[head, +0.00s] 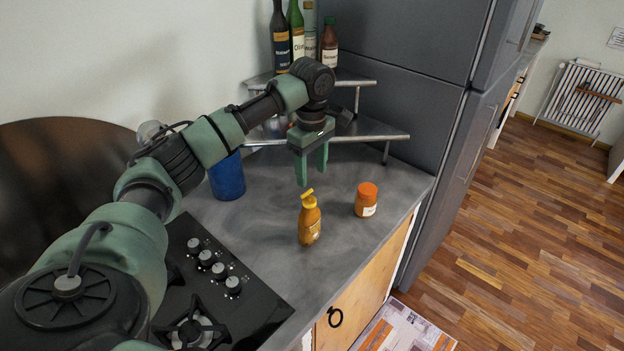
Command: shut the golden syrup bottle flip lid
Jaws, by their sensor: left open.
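The golden syrup bottle (310,225) stands upright on the grey counter, amber in colour. Its yellow flip lid (307,194) is tilted up from the cap, so it looks open. My left gripper (312,178) is above and just behind the bottle, pointing down. Its two green fingers are apart with nothing between them, and the fingertips are close to the lid but appear clear of it. My right gripper is not in view.
An orange-lidded jar (366,200) stands right of the bottle. A blue container (227,177) is at the left, near the hob (215,285). A metal shelf (372,135) with several bottles stands behind, beside the grey fridge (405,95). The counter in front of the bottle is clear.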

